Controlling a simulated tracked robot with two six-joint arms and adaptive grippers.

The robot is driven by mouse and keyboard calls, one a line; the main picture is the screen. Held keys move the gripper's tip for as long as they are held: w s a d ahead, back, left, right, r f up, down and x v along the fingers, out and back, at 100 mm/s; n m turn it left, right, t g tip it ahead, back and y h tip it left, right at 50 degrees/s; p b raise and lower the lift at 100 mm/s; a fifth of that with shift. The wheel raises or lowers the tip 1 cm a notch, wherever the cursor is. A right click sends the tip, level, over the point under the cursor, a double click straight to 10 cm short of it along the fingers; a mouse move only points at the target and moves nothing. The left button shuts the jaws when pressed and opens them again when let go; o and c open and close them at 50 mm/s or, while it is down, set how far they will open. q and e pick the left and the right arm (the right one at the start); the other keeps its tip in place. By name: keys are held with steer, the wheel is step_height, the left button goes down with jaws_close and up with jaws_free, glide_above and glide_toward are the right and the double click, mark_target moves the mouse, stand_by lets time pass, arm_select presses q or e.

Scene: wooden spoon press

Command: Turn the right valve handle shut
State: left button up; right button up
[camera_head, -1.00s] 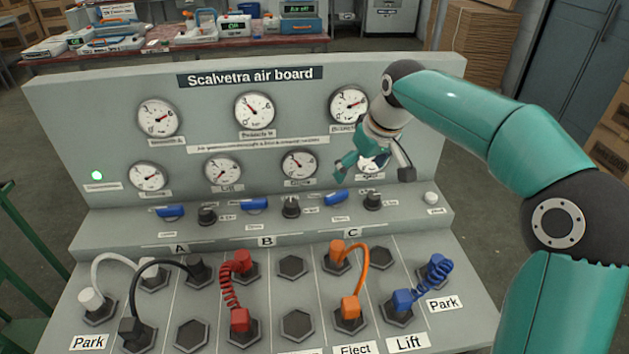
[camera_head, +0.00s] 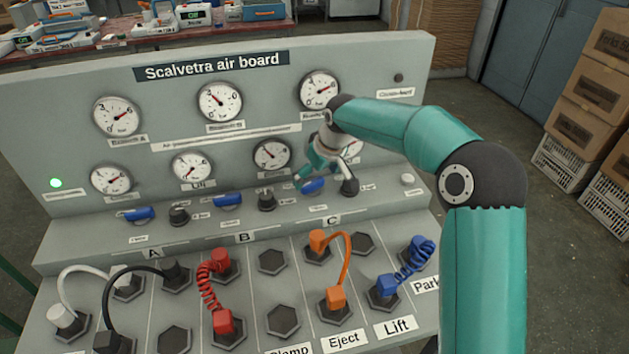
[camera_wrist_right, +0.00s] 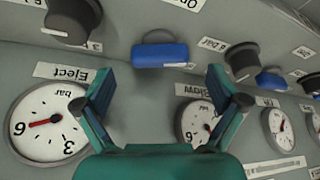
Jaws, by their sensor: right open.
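The right valve handle (camera_head: 313,186) is the rightmost of three blue handles on the board's sloping ledge. It looks like a short bar lying crosswise. The handle also shows in the right wrist view (camera_wrist_right: 160,53), where it lies just beyond the gap between the fingertips, apart from them. My right gripper (camera_head: 324,176) is open and empty, close above and behind this handle in the head view. In the wrist view the right gripper's (camera_wrist_right: 160,88) two fingers are spread, one to each side of the handle. My left gripper is not in view.
A black knob (camera_head: 349,187) stands right of the handle and another (camera_head: 266,201) left of it. Gauges (camera_head: 272,154) rise close behind. Below are sockets with hoses, including an orange one (camera_head: 346,262) and a blue one (camera_head: 414,259). A white button (camera_head: 407,180) is at right.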

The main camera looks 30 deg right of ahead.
mark_target(313, 182)
steer(key=shift+x, duration=1.5)
steer(key=c, duration=1.1)
steer(key=shift+f+m+h+b, duration=0.1)
steer(key=shift+m+h+b, duration=0.3)
steer(key=shift+m+b, duration=0.5)
steer(key=shift+c, duration=0.2)
steer(key=m+h+b, duration=0.1)
steer(key=m, duration=0.1)
steer(key=shift+m, duration=0.3)
steer(key=o, duration=1.1)
